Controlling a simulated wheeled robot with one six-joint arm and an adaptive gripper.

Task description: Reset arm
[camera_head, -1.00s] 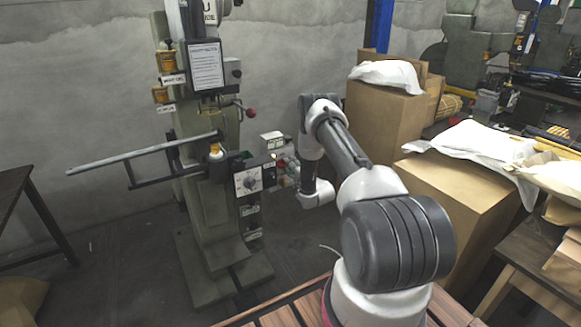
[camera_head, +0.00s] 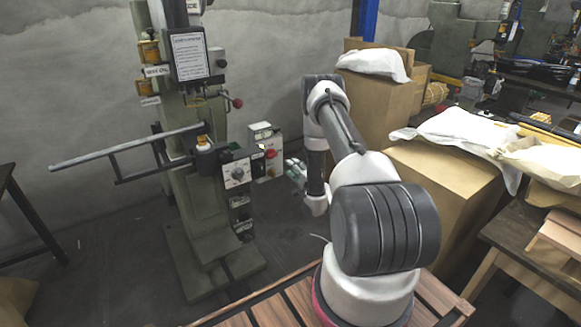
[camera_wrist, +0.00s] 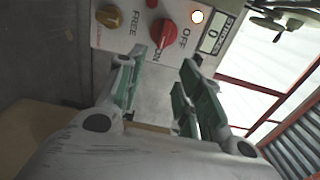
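My gripper (camera_wrist: 155,95) shows in the wrist view with its two green-padded fingers apart and nothing between them. Beyond the fingertips is a control panel (camera_wrist: 140,40) with a red OFF/ON knob (camera_wrist: 165,32), an orange knob, a lit lamp and a small display reading 0. The panel looks turned on its side in this view. In the head view my gripper (camera_head: 296,172) is small, just right of the control box (camera_head: 266,143) on the green rivet press (camera_head: 203,220). My arm is bent, with its elbow high.
Cardboard boxes (camera_head: 440,185) with white sheets stand close to the right of my arm. A long grey bar (camera_head: 110,155) sticks out left from the press. A dark table (camera_head: 30,215) is at the left edge. Open floor lies between it and the press.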

